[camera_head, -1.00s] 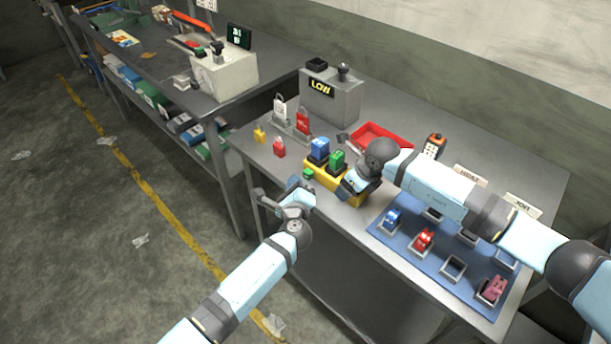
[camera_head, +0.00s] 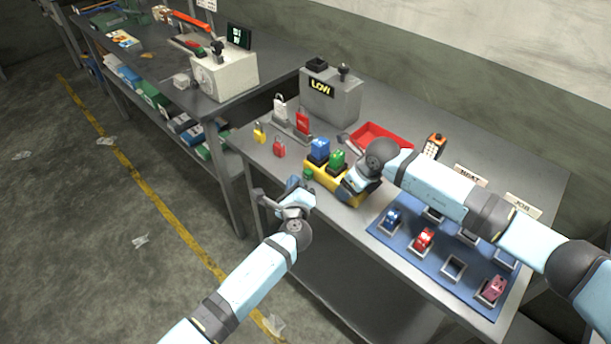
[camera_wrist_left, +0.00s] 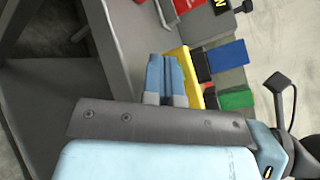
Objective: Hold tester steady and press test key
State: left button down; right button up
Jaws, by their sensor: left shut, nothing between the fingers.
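The yellow tester (camera_head: 322,177) stands at the near edge of the front table, with a blue block (camera_head: 319,148) and a green block (camera_head: 337,160) on top.
Grey box with a display (camera_head: 330,92) stands behind. Padlock-like pieces, yellow (camera_head: 260,136) and red (camera_head: 279,150), lie left of the tester. A red tray (camera_head: 385,135) is behind my right arm. A blue mat (camera_head: 410,250) with several holders is at right.

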pick_arm(q)
jog(key=shift+w+d, duration=0.1)
jog(key=shift+w, duration=0.05)
jog(key=shift+w+d, duration=0.15)
jog(key=shift+d, duration=0.05)
dwell(0.3)
